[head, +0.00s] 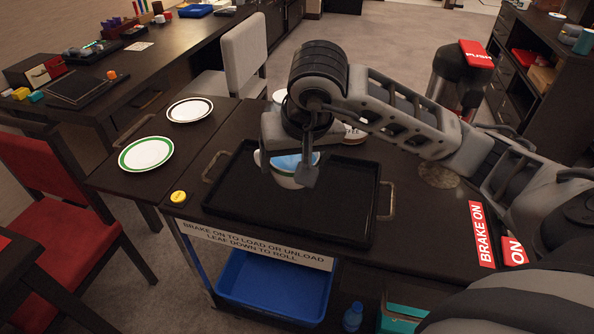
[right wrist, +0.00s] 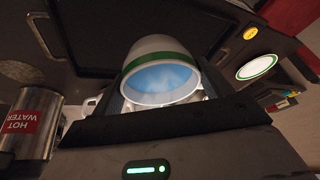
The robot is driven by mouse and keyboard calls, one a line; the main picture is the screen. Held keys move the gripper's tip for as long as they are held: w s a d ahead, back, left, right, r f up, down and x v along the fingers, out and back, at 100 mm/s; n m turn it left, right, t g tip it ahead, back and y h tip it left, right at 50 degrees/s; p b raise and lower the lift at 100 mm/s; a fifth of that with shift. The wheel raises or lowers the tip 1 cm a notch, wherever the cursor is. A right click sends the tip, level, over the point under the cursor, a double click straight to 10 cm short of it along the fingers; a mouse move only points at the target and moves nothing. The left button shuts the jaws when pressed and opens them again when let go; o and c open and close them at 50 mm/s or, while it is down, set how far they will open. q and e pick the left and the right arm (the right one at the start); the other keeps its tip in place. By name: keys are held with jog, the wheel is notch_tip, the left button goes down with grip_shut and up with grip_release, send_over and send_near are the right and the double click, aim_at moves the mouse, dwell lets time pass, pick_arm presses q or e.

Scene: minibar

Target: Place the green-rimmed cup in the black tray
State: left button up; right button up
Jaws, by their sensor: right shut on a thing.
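The green-rimmed cup (head: 284,163) is white with a pale blue inside. My right gripper (head: 291,163) is shut on it, over the black tray (head: 290,218) in the head view. In the right wrist view the cup (right wrist: 158,78) shows its green band and blue inside, between the fingers. I cannot tell whether its base touches the tray. The black tray is otherwise empty where I see it, with a handle at each side. My left gripper is not in view.
A green-rimmed plate (head: 146,153) and a dark-rimmed plate (head: 190,110) lie on the side leaf. A black dispenser (head: 455,82) with a red PUSH top stands at the back right. White items behind my gripper are partly hidden. A blue bin (head: 275,287) is below.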

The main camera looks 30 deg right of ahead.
jog(key=w+d+f, duration=0.1)
jog(key=w+f, duration=0.1)
jog(key=w+d+f, duration=0.4)
jog(key=f, duration=0.1)
jog(key=shift+w, duration=0.25)
jog(key=shift+f+p, duration=0.55)
jog(key=shift+f, duration=1.15)
